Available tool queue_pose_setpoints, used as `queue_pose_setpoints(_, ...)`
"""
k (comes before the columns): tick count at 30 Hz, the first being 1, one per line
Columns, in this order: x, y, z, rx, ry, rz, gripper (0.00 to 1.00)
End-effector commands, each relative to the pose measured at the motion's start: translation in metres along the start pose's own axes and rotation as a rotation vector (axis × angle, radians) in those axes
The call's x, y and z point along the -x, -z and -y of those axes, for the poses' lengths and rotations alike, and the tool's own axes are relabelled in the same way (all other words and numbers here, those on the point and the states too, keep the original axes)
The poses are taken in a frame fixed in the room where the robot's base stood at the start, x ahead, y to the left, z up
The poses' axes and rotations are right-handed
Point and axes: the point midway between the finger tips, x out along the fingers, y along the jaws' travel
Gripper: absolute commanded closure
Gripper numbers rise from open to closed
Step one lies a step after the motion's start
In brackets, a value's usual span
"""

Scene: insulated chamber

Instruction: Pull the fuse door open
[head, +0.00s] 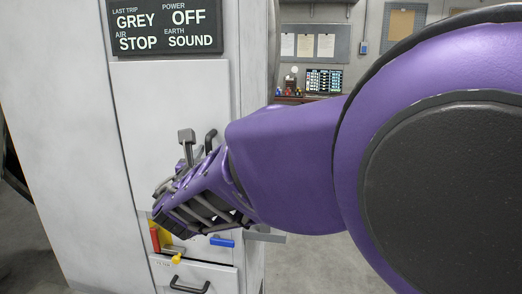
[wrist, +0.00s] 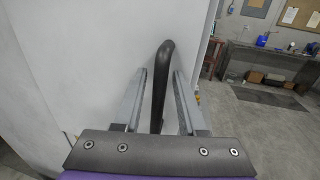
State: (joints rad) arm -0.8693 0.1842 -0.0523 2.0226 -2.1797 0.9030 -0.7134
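The fuse door appears to be the tall pale panel (head: 165,100) on the cabinet front below the black sign, and it looks closed. A black bar handle (wrist: 162,75) stands out from the pale surface; it also shows in the head view (head: 210,138) near the panel's right side. My gripper (wrist: 160,72) has its two grey fingers on either side of this handle. Gaps show between the handle and both fingers, so it is open around the handle. In the head view my purple arm and hand hide part of the panel's lower area.
The black sign (head: 166,27) is above the panel. Below are a red block (head: 155,238), a blue piece (head: 222,242), a yellow tag (head: 176,259) and a drawer (head: 215,277) with a black handle. Open floor lies right of the cabinet; a workbench (wrist: 265,55) stands farther back.

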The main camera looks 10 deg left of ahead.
Motion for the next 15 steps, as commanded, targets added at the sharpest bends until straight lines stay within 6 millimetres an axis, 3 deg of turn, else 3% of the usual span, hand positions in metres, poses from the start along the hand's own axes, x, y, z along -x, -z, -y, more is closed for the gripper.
queue_pose_setpoints(1, 0.0000, -0.0001, -0.0001, 0.000, 0.000, 0.000, 0.71)
queue_pose_setpoints(6, 0.0000, -0.0001, 0.0000, 0.000, 0.000, 0.000, 1.00)
queue_pose_setpoints(15, -0.0001, -0.0001, 0.0000, 0.000, 0.000, 0.000, 1.00)
